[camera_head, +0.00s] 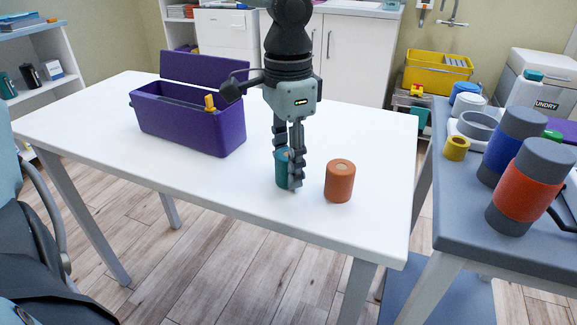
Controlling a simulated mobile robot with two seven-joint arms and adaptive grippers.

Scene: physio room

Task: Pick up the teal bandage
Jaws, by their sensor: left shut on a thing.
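The teal bandage (281,171) is a small upright roll on the white table, near its front edge. My left gripper (289,178) points down from above and is shut on it. Its fingers hide part of the roll, mostly the right side. I cannot tell whether the roll still touches the table. My right gripper is not in view.
An orange bandage roll (339,181) stands close to the right of the gripper on the white table (85,125). An open purple box (190,122) stands to the left. A grey table (457,215) at the right holds rollers and tapes. The table's left part is clear.

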